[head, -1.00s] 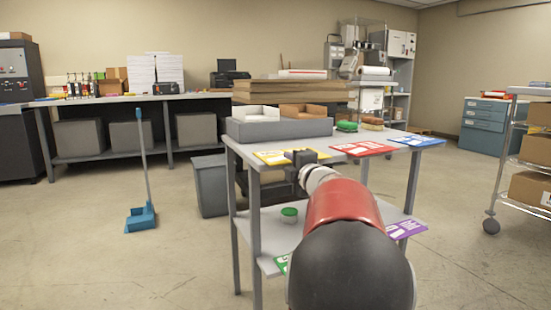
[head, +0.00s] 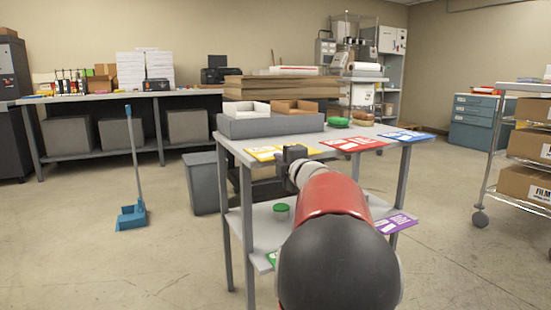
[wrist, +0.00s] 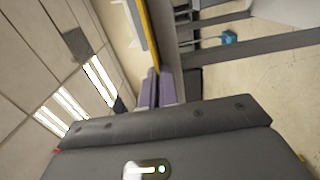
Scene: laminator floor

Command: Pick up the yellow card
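The yellow card (head: 266,154) lies flat at the front left edge of the grey table's top (head: 232,147), a little over the edge. My gripper (head: 292,154) is at the card's front edge and hides part of it. In the wrist view the card shows nearly edge-on as a yellow strip (wrist: 149,35) that runs in between the fingertips. The two purple-grey fingers of my gripper (wrist: 157,72) are close together, with the card's edge between them. The card looks level with the tabletop; any lift is too small to see.
A red card (head: 352,144) and a blue card (head: 405,136) lie to the right along the same edge. A grey tray (head: 250,128) stands behind the yellow card. A purple card (head: 389,225) and a green-lidded tub (head: 280,212) are on the lower shelf. A wire cart (head: 490,165) stands right.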

